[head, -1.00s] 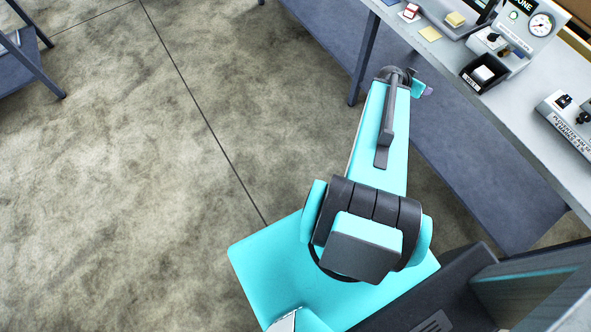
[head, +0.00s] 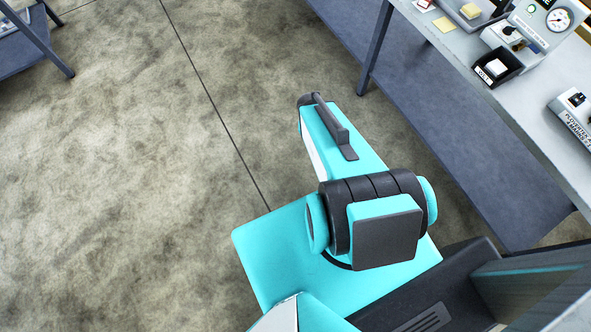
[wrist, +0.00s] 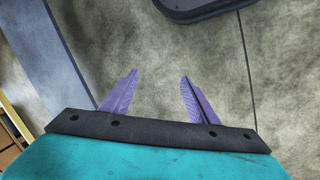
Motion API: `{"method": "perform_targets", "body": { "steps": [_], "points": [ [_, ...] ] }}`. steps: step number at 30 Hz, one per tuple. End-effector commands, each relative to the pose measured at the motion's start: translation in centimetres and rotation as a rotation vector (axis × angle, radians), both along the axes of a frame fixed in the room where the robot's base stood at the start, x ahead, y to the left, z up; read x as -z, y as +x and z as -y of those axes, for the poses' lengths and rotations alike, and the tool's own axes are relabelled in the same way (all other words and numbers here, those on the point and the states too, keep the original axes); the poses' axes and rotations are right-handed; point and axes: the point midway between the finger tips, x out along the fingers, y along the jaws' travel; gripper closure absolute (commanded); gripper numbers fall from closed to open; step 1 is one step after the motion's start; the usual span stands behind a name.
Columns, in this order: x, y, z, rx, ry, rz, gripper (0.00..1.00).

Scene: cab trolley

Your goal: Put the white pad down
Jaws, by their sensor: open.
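A white pad (head: 496,68) sits in a small black open box (head: 510,76) with a label on its front, on the bench at the upper right of the head view. My gripper (wrist: 159,77) shows in the wrist view with its two purple fingers spread apart. Nothing is between them, and bare floor shows beyond. In the head view my gripper is hidden behind my arm, which is clear of the bench's near edge. The white pad is not visible in the wrist view.
The grey bench (head: 545,120) has a lower shelf (head: 430,125). On it are a yellow pad (head: 443,24), a yellow block (head: 470,11), a gauge unit (head: 545,20) and a labelled grey box (head: 575,115). Open concrete floor (head: 120,180) lies to the left.

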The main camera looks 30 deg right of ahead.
Motion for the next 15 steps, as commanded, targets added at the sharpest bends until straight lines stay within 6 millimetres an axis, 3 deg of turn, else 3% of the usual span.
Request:
{"method": "perform_targets", "body": {
  "steps": [3, 9, 15],
  "points": [
    [1.4, -1.9, -4.6, -0.092, 0.085, -0.085, 0.46],
    [3.0, -5.8, -11.6, -0.241, 0.231, -0.223, 0.46],
    [3.7, -9.2, -16.1, -0.351, 0.342, -0.324, 0.46]
  ]
}}
